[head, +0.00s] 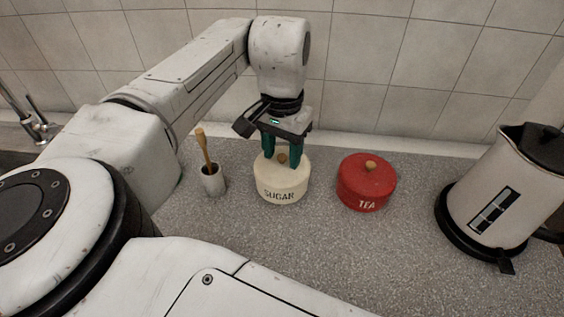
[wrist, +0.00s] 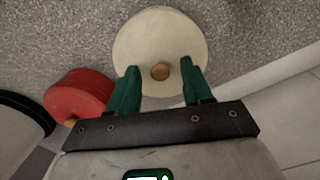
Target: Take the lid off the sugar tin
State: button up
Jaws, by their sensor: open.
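The cream sugar tin (head: 281,191), marked SUGAR, stands on the grey counter with its lid on. The lid (head: 268,171) is cream with a round wooden knob (head: 282,158); in the wrist view the lid (wrist: 150,35) is seen from above with its knob (wrist: 160,72) near the lower edge. My gripper (head: 281,160) is over the tin, pointing down, its green fingers on either side of the knob. In the wrist view the fingers of my gripper (wrist: 158,70) are apart, with a gap between each and the knob. The gripper is open and holds nothing.
A red TEA tin (head: 366,184) with a wooden knob stands to the right of the sugar tin. A kettle (head: 500,195) is at the far right. A cup (head: 213,181) with a wooden utensil stands to the left. The tiled wall (head: 365,65) is close behind; the counter in front is clear.

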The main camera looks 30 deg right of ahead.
grip_shut()
jog(key=shift+r, duration=0.1)
dwell(0.4)
